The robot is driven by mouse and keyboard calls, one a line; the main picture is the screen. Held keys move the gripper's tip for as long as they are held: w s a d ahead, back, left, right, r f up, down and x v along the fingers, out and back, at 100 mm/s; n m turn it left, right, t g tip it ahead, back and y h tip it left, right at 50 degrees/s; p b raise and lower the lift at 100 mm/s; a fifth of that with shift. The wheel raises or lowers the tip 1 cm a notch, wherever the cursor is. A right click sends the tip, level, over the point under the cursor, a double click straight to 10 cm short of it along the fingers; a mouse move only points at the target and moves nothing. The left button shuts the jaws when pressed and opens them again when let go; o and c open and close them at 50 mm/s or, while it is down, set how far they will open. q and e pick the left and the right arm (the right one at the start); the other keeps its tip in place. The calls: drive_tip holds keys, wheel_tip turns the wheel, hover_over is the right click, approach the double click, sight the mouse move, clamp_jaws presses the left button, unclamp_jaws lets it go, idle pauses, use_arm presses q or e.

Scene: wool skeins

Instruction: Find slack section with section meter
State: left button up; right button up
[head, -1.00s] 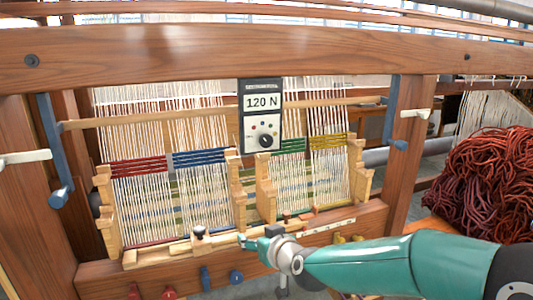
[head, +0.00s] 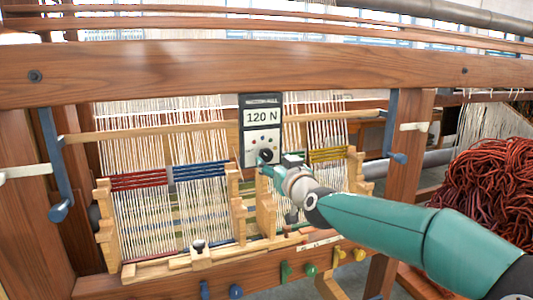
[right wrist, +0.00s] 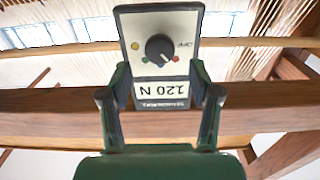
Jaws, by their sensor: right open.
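The section meter (head: 261,117) hangs at the middle of the loom and its display reads 120 N. In the right wrist view the meter (right wrist: 158,38) appears upside down, with its black knob and small coloured lamps. Warp sections are banded red (head: 137,180), blue (head: 200,171) and yellow (head: 329,154); the green section (head: 293,160) is partly covered by my right arm. My right gripper (head: 266,170) is open just below the meter's knob. In the right wrist view its fingers (right wrist: 160,80) stand apart on either side of the meter's display end; contact cannot be told.
A thick wooden beam (head: 240,66) crosses above the warps. Wooden posts and blue levers (head: 52,165) flank them. Wooden dividers (head: 236,205) stand between sections. Dark red wool (head: 490,195) is heaped at the right. Coloured pegs (head: 236,291) line the lower beam.

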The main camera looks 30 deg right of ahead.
sight(268, 156)
drive_tip(key=p+x, duration=0.1)
drive_tip(key=x, duration=0.5)
drive_tip(key=shift+d, duration=0.1)
drive_tip(key=c, duration=1.1)
drive_tip(key=shift+c, duration=0.2)
drive_tip(key=shift+f, duration=0.1)
drive_tip(key=m+b, duration=0.2)
drive_tip(key=m, duration=0.1)
drive_tip(key=shift+m+b, duration=0.7)
drive_tip(key=shift+m, duration=1.8)
